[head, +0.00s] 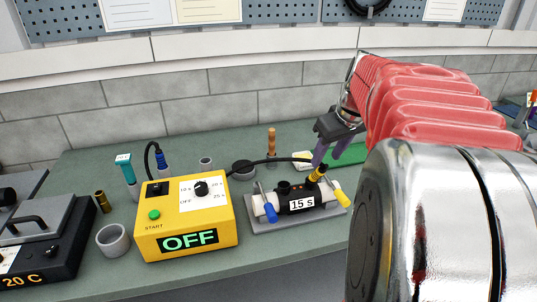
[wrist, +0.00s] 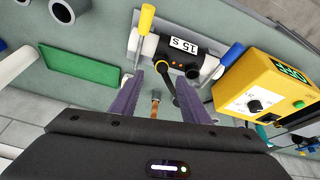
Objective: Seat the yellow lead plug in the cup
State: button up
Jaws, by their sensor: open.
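The yellow control box (head: 187,222) reads OFF. A blue plug (head: 162,163) stands behind it. Blue (head: 270,212) and yellow (head: 341,194) handles flank the fitting. A wooden-handled tool (head: 271,142) stands behind. A larger grey cup (head: 112,240) is at left.

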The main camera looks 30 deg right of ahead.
aim_at(320, 168)
jog(key=shift+x, duration=2)
jog(key=shift+x, duration=2.6)
jog(key=shift+a, duration=0.15)
jog(key=shift+c, duration=0.3)
grip_shut()
